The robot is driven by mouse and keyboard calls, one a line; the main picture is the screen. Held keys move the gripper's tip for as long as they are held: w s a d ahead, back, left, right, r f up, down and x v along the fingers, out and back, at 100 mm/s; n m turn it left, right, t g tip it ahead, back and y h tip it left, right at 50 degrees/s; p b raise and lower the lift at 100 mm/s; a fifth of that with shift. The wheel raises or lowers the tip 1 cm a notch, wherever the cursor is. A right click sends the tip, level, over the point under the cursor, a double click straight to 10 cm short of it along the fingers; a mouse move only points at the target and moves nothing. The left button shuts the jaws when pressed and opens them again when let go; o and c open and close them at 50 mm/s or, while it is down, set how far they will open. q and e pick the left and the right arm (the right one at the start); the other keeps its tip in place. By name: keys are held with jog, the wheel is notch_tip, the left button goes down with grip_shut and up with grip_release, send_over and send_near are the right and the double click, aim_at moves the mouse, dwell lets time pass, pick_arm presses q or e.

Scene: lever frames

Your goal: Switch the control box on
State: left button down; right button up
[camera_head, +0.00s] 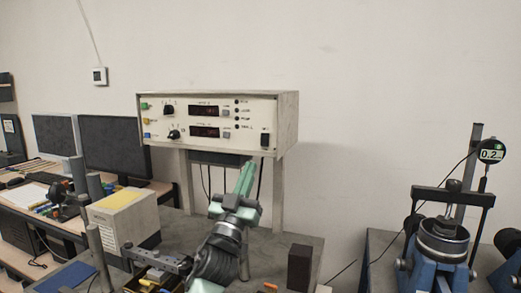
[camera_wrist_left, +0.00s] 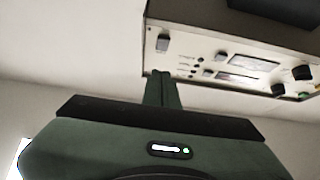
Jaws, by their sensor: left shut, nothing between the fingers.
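The control box (camera_head: 220,143) is a beige unit with a pale front panel, raised on legs against the back wall. Its panel has two dark displays with faint red marks, black knobs, small buttons and a black rocker switch (camera_head: 265,139) at the lower right. The box (camera_wrist_left: 195,50) and the switch (camera_wrist_left: 163,42) also show in the left wrist view, the switch near the panel's end. My left gripper (camera_head: 247,168) is shut and empty, pointing up just below the panel, a little left of the switch. Its closed fingers (camera_wrist_left: 162,76) overlap the panel's edge in the wrist view; contact cannot be told.
Two monitors (camera_head: 115,145) stand on a desk at the left. A grey box with a yellow top (camera_head: 125,225) and a dark block (camera_head: 299,267) are on the bench. A blue instrument with a dial gauge (camera_head: 490,151) stands at the right.

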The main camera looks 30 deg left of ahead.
aim_at(264, 141)
pick_arm(q)
jog(key=shift+w+a+r+p, duration=0.3)
jog(key=shift+w+r, duration=0.2)
jog(key=shift+w, duration=0.85)
jog(key=shift+w+a+r+p, duration=0.3)
jog(key=shift+w+r, duration=0.2)
jog(key=shift+w, duration=0.9)
jog(key=shift+w+a+r+p, duration=0.2)
jog(key=shift+w+a+r, duration=0.25)
jog(key=shift+w, duration=0.9)
